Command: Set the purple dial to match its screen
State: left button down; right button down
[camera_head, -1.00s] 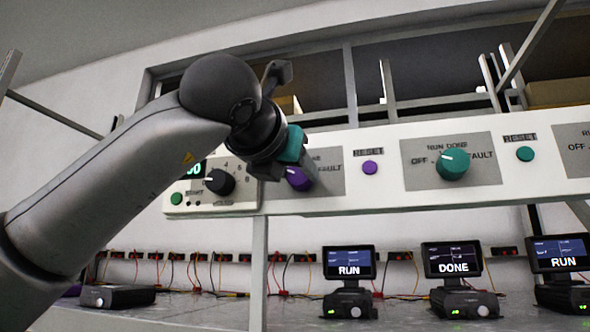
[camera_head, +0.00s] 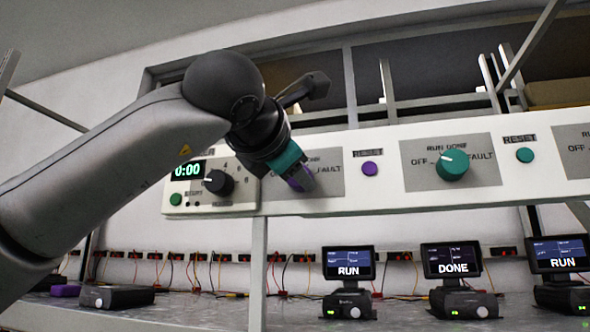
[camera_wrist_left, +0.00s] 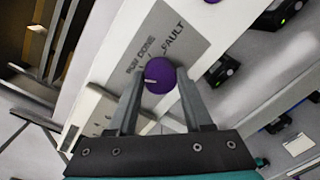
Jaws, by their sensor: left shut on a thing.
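The purple dial (camera_head: 300,182) is on the white panel, partly hidden by my left gripper (camera_head: 305,178) in the head view. In the left wrist view the purple dial (camera_wrist_left: 160,76) sits between the two fingertips of my left gripper (camera_wrist_left: 160,80), which is shut on it. Its white mark points left in that view, on the side of the RUN DONE lettering and away from FAULT. Below the panel, a screen (camera_head: 348,264) reads RUN; I cannot tell for certain that it is this dial's screen. My right gripper is not in view.
A teal dial (camera_head: 452,165) and a purple button (camera_head: 370,169) are to the right on the panel. A timer with a black knob (camera_head: 218,182) is close on the left. Other screens read DONE (camera_head: 453,260) and RUN (camera_head: 559,253).

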pick_arm(q)
jog(key=shift+r+m, duration=0.1)
jog(key=shift+m, duration=0.5)
jog(key=shift+c, duration=1.6)
grip_release()
jog(key=b+v, duration=0.5)
jog(key=v, duration=1)
jog(key=shift+s, duration=0.2)
